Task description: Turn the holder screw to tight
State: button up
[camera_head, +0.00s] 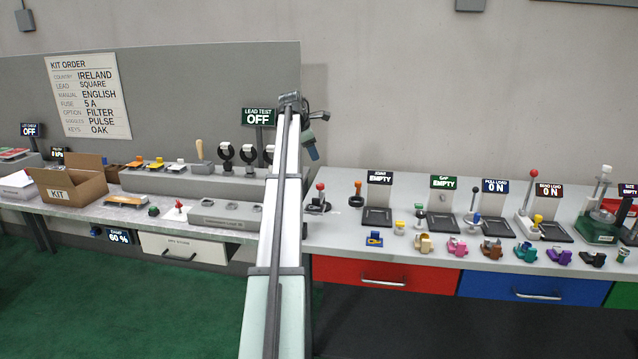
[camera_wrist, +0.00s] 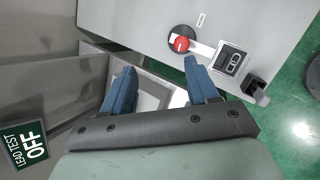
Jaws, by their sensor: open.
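No part in view is marked as the holder screw, and I cannot tell for certain which one it is. In the wrist view, a red round knob (camera_wrist: 181,43) sits on a black round base at the near end of a pale plate, beyond my fingertips. A small black block with a grey rounded end (camera_wrist: 255,90) is to its right. My gripper (camera_wrist: 160,64) is open and empty, its two blue fingers apart above the bench. In the head view my gripper (camera_head: 310,147) is raised above the bench, by the lead test sign (camera_head: 258,117), which reads OFF.
A red-knobbed lever (camera_head: 320,187) stands on the bench right of my arm. Black stations with signs (camera_head: 440,182) and several coloured clips (camera_head: 457,246) fill the right bench. An open kit box (camera_head: 70,190) stands at the left. My arm hides the bench middle.

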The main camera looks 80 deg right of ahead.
aim_at(320, 184)
jog(key=d+f+n, duration=0.1)
jog(key=f+n, duration=0.1)
jog(key=f, duration=0.2)
jog(key=s+f+n+y, duration=0.1)
jog(key=f+n, duration=0.1)
jog(key=f, duration=0.3)
jog(key=s+d+f+n, duration=0.1)
jog(key=f+n, duration=0.2)
jog(key=f, duration=0.1)
jog(key=shift+s+d+f+y, duration=0.15)
jog(key=shift+d+f+y, duration=0.15)
jog(key=shift+f, duration=0.05)
dwell(0.4)
jog(key=c, duration=1)
